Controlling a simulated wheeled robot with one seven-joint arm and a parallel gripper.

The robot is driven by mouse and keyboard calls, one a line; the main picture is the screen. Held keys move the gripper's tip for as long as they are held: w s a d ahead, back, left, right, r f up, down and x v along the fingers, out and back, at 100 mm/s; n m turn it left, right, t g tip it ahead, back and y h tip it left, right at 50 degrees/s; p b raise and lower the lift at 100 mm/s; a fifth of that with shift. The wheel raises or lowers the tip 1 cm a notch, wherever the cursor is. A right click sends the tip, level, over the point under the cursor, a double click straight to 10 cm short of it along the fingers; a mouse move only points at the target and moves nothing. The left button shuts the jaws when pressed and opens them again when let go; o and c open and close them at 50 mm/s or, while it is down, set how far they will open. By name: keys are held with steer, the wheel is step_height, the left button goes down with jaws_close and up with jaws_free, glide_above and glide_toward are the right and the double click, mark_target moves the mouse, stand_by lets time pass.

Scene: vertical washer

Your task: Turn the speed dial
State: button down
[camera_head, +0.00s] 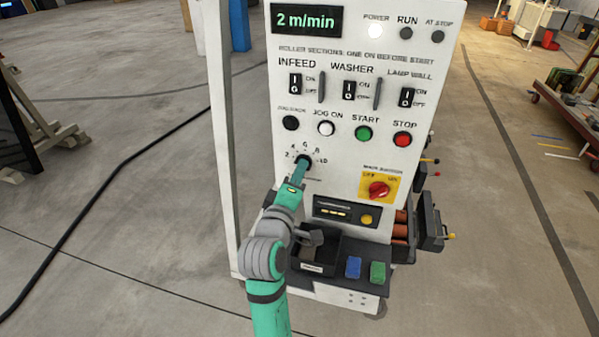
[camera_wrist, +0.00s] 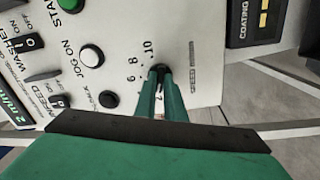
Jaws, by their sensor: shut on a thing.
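The black speed dial (camera_head: 305,161) sits low on the left of the white control panel, with a ring of numbers around it. My gripper (camera_head: 300,168) reaches it from below and is shut on it. In the wrist view the two green fingers of my gripper (camera_wrist: 160,76) close on the dial (camera_wrist: 160,69), and the marks 6, 8 and 10 show beside it. The fingers hide most of the dial, and I cannot tell where its pointer stands. The green display (camera_head: 306,20) at the panel's top reads 2 m/min.
Above the dial are a black button (camera_head: 290,123), a white jog button (camera_head: 326,128), a green start button (camera_head: 363,133) and a red stop button (camera_head: 402,139). A red rotary switch (camera_head: 379,190) on a yellow plate is to the right. A tray (camera_head: 325,277) stands below.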

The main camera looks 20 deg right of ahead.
steer(key=m, duration=2.2)
steer(key=shift+r, duration=0.1)
stand_by(0.5)
steer(key=c, duration=1.8)
jaws_free()
steer(key=shift+c, duration=0.2)
